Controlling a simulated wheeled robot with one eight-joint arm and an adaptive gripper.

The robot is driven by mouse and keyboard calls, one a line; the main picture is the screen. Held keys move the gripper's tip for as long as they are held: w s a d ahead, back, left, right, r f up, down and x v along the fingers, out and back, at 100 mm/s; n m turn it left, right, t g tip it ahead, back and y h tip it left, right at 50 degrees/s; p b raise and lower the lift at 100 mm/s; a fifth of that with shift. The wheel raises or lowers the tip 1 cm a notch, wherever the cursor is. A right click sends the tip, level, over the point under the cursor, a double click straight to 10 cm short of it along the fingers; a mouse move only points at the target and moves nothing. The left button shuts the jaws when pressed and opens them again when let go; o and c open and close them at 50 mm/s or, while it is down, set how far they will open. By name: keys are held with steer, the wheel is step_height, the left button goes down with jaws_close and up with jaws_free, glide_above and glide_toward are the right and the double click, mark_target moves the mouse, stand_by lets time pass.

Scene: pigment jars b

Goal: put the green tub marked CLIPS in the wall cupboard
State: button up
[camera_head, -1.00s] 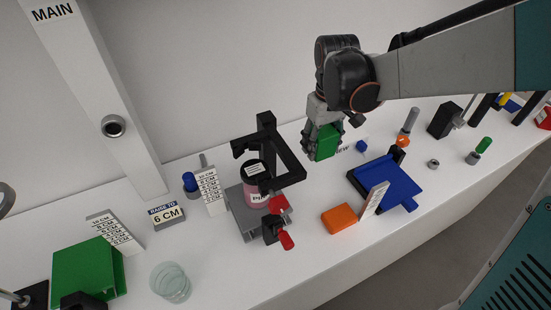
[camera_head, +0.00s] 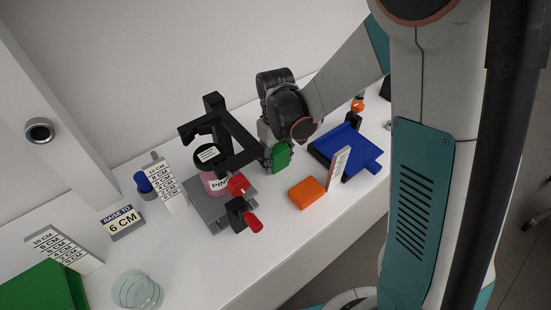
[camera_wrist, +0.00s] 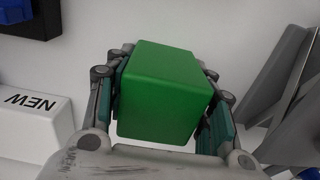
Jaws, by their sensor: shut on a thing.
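My gripper (camera_wrist: 160,100) is shut on a green tub (camera_wrist: 165,85), with a finger on each side of it. No marking shows on the faces of the tub in view, so I cannot read CLIPS on it. In the head view the green tub (camera_head: 281,156) hangs below my wrist, between the black frame and the blue tray. Part of it is hidden by my gripper (camera_head: 270,150). I cannot make out a wall cupboard in any view.
A black frame (camera_head: 230,135) with a pink jar (camera_head: 214,184) stands left of my gripper. A glass (camera_head: 137,290) is front left. A NEW block (camera_wrist: 35,120) shows in the wrist view.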

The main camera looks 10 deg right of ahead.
steer(key=shift+f, duration=0.15)
steer(key=o, duration=1.1)
